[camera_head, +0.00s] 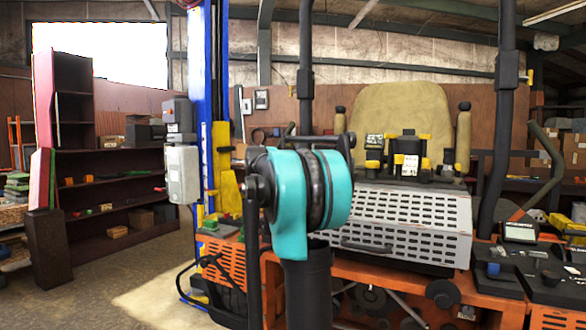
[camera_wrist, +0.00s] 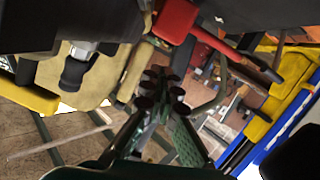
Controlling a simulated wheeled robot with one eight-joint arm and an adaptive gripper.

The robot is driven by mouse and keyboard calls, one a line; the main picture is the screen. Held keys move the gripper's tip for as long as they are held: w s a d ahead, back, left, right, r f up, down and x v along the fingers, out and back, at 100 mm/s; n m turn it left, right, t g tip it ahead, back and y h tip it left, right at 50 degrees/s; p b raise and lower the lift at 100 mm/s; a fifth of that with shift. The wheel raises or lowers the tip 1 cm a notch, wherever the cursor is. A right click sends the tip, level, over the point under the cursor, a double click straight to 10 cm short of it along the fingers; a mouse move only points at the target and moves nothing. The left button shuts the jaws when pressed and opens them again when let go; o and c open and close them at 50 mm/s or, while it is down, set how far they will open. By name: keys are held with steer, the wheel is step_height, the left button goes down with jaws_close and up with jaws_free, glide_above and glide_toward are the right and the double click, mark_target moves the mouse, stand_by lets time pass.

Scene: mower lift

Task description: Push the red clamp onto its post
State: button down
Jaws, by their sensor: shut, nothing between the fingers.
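In the wrist view my gripper (camera_wrist: 160,88) is shut and empty, its dark fingertips close together near the middle of the picture. A bright red elongated part (camera_wrist: 220,40), which looks like the red clamp, lies above and to the right of the fingertips. It slants down to the right and shows a gap from the fingers in the picture; depth is hard to judge. I cannot clearly make out its post. In the head view my own arm stands in the middle and my gripper does not show. I cannot pick out the red clamp there.
An orange mower (camera_head: 400,268) with a perforated grey cover (camera_head: 400,222) and a tan seat (camera_head: 402,110) stands behind my arm. A blue lift column (camera_head: 220,60) with yellow parts rises left of it. Dark shelves (camera_head: 110,195) stand farther left. Open floor (camera_head: 130,275) shows at lower left.

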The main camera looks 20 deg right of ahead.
steer(key=shift+r, duration=0.3)
steer(key=s+a+r, duration=0.5)
steer(key=s+a, duration=0.1)
steer(key=a, duration=0.1)
steer(key=shift+a+r, duration=0.4)
steer(key=shift+w, duration=0.1)
